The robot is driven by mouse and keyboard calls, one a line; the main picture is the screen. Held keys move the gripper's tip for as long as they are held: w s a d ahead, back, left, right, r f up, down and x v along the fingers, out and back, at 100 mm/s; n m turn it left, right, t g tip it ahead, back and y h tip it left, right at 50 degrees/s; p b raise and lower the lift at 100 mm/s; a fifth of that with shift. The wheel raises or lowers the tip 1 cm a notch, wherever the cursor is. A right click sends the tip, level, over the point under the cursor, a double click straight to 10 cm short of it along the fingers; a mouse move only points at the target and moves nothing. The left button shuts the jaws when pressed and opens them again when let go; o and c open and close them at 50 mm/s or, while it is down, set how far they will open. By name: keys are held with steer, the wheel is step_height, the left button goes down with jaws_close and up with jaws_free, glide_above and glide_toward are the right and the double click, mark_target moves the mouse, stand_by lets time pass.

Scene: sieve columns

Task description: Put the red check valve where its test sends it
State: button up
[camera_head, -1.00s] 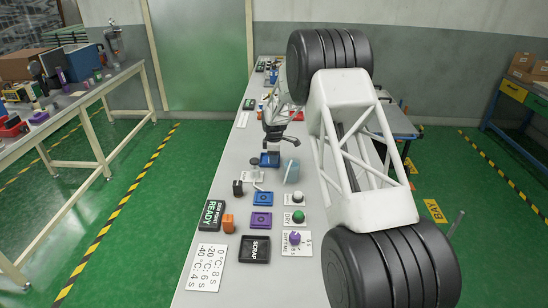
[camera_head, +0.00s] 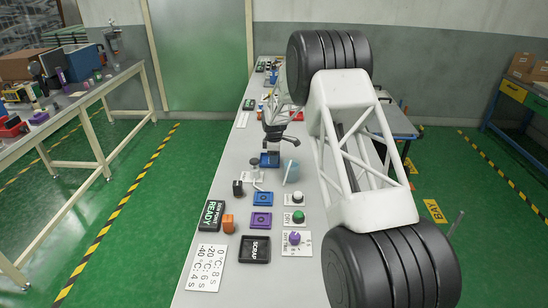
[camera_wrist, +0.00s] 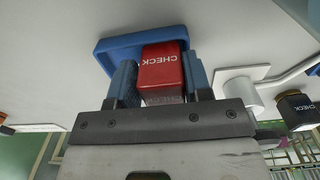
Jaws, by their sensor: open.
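The red check valve (camera_wrist: 163,68), a red block lettered CHECK, shows in the wrist view between the two fingers of my gripper (camera_wrist: 163,86). The lettering appears upside down. The jaws are open, one finger on each side of the valve; whether either touches it I cannot tell. The valve is at a blue tray (camera_wrist: 112,46), whose rim shows behind it. In the head view my gripper (camera_head: 271,146) is over the far blue tray (camera_head: 269,165), and the valve cannot be made out there. The black SCRAP tray (camera_head: 247,258) lies nearer on the bench.
A nearer blue tray (camera_head: 254,203) and purple tray (camera_head: 253,228) lie in line. White (camera_head: 297,198), green (camera_head: 298,215) and purple (camera_head: 294,236) knobs stand at right. A READY sign (camera_head: 211,215), timing card (camera_head: 205,268), orange block (camera_head: 228,224), black block (camera_head: 238,188) and translucent cup (camera_head: 293,172) are nearby.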

step_height(320, 180, up, 12)
steer(key=shift+s, duration=0.2)
stand_by(0.6)
steer(key=shift+r, duration=0.1)
stand_by(0.4)
steer(key=shift+r, duration=0.1)
steer(key=s+d+r+m, duration=0.3)
steer(key=s+d+r, duration=0.2)
steer(key=s+r, duration=0.4)
steer(key=s+d+r+m+t, duration=0.1)
steer(key=s+d+r+m, duration=0.35)
steer(key=s, duration=0.75)
steer(key=s+d+r+m, duration=0.2)
steer(key=s+d+r, duration=0.4)
steer(key=s+r, duration=0.35)
steer(key=s+d+f+m, duration=0.1)
steer(key=s+d+m, duration=0.1)
steer(key=s, duration=1)
steer(key=s+d+f+m+t, duration=0.1)
steer(key=s+d+m, duration=0.2)
steer(key=s, duration=1)
steer(key=s+d+f+m, duration=0.2)
steer(key=s+d+m, duration=0.1)
steer(key=s, duration=1)
steer(key=shift+s+m, duration=0.25)
steer(key=shift+m, duration=0.1)
